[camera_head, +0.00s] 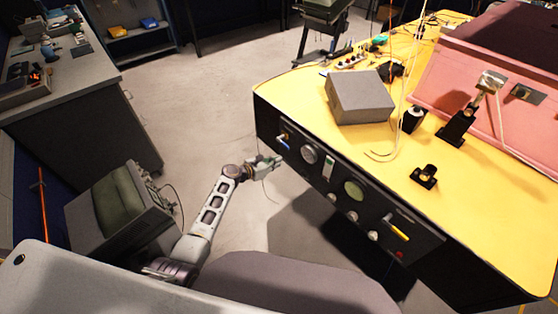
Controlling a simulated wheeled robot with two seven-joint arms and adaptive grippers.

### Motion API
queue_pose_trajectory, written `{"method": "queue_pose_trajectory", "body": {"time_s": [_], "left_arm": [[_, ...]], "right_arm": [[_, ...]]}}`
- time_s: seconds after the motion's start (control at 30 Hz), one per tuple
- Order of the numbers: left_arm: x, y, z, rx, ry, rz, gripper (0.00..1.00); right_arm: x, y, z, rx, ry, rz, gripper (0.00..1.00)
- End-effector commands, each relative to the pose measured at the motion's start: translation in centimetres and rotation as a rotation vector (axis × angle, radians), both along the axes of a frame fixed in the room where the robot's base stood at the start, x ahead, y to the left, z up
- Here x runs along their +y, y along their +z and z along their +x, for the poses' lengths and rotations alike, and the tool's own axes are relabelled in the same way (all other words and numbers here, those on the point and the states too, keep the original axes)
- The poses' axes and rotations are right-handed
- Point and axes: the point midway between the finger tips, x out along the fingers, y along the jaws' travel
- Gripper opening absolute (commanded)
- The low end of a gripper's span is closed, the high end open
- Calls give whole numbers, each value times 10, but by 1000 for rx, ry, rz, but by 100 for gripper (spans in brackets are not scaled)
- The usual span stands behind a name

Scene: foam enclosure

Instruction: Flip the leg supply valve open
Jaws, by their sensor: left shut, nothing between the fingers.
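A dark control panel (325,171) runs along the front of the yellow-topped table. At its left end is a small valve with a blue and white lever (283,142). A yellow lever (396,229) sits at its right end. I cannot read any label, so I cannot tell which is the leg supply valve. My left gripper (277,162) is shut and empty, just in front of the panel's left end and slightly below the blue lever. Contact with it cannot be made out. My right gripper is out of view.
The yellow tabletop (461,195) carries a grey box (360,97), a black clamp (424,177) and a pink foam enclosure (430,81). Round gauges (309,153) and knobs lie along the panel. A green-cushioned grey unit (112,207) stands at left. The floor between is open.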

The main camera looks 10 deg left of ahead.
Motion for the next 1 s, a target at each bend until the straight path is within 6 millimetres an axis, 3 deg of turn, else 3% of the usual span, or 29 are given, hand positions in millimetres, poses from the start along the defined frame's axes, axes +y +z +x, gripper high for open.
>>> {"method": "queue_pose_trajectory", "body": {"time_s": [0.17,0.5,1.0], "left_arm": [[12,7,-14,0,2,1,0],[31,18,-39,0,1,0,0],[39,22,-49,0,1,0,0]], "right_arm": [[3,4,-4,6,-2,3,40],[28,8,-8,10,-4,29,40],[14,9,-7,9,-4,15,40]]}}
